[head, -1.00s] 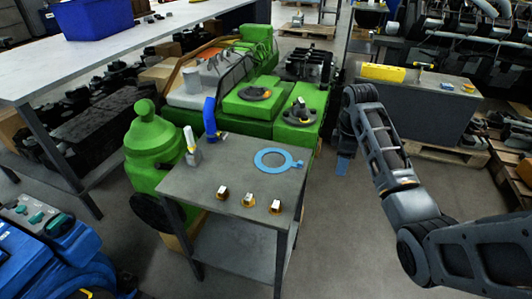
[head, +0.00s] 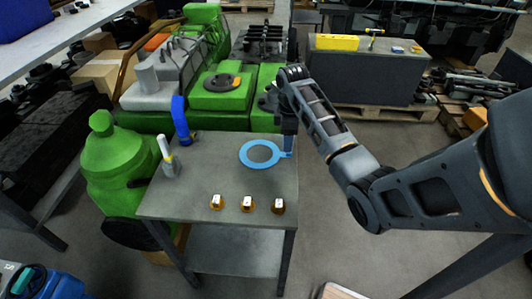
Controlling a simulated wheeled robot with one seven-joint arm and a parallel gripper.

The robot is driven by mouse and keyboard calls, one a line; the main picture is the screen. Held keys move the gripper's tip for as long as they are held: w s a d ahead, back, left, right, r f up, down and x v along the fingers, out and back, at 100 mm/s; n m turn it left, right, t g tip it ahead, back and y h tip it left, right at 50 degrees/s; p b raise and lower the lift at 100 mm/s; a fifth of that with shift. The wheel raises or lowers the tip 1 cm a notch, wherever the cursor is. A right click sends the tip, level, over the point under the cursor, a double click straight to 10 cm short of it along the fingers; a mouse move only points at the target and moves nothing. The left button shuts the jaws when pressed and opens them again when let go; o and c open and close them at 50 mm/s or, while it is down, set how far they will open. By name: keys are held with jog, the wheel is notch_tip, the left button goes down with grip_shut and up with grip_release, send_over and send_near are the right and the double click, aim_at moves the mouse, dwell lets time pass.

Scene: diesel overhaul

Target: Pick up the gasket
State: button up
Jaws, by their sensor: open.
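The gasket is a flat blue ring (head: 245,158) with a small tab on its right side. It lies flat on the grey top of a small table (head: 210,182), toward the back right. My gripper (head: 287,150) points down at the ring's right side, right by the tab. It is open and holds nothing. The fingers partly cover the tab, and I cannot tell whether they touch it or straddle it.
Three small orange-and-white parts (head: 247,204) stand along the table's front. A grey holder (head: 171,168) and a blue curved part (head: 180,118) are at the left. The green engine (head: 210,125) stands close behind. Open floor lies to the right.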

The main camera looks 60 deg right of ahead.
aim_at(277, 154)
jog(key=shift+a+f, duration=0.2)
jog(key=shift+f, duration=1.75)
jog(key=shift+c, duration=0.3)
grip_shut()
